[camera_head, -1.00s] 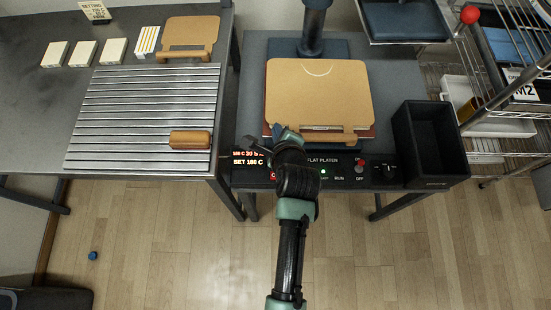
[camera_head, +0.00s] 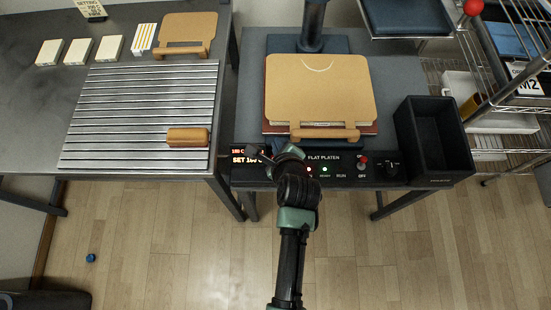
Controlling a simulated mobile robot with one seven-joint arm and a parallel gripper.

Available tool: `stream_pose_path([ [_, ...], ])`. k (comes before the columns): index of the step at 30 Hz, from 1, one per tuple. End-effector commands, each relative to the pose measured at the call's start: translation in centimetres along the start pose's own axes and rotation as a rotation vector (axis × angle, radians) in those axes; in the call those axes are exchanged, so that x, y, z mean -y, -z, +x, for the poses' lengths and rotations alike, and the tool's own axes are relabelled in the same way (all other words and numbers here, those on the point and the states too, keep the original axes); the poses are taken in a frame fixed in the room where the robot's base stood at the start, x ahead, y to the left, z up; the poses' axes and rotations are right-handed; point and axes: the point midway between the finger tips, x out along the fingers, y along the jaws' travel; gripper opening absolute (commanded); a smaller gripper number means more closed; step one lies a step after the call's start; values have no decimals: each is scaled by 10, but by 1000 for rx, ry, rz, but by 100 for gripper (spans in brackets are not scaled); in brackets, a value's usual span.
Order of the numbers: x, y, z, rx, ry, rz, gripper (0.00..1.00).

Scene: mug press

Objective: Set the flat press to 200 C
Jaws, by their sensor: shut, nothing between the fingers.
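The flat press has a tan platen (camera_head: 319,95) with a wooden handle bar (camera_head: 324,133) at its front. Below it runs a black control panel (camera_head: 345,180) marked FLAT PLATEN, with small red and green lights, a red-tipped switch (camera_head: 363,160) and a dark knob (camera_head: 390,168) at its right. An orange display (camera_head: 243,158) at the panel's left reads SET and a number whose digits are partly hidden and hard to read. My gripper (camera_head: 268,154) is shut and empty, over the panel just right of the display. Whether it touches the panel cannot be told.
A black bin (camera_head: 438,140) stands right of the press. A wire shelf (camera_head: 500,60) is at far right. The left table holds a slatted rack (camera_head: 130,110) with a wooden handle (camera_head: 187,136), white blocks (camera_head: 77,50) and a tan board (camera_head: 186,32).

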Motion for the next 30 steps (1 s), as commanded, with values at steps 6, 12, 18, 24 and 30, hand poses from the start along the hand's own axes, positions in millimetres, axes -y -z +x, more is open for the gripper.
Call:
stream_pose_path([
  [6, -17, 16, 23, 1, 1, -2, 0],
  [12, -28, 28, 38, -1, -2, -1, 0],
  [18, -36, 35, 49, 0, -1, 0, 0],
  [24, -36, 36, 49, 1, 0, 0, 0],
  [30, -36, 36, 49, 0, 0, -1, 0],
])
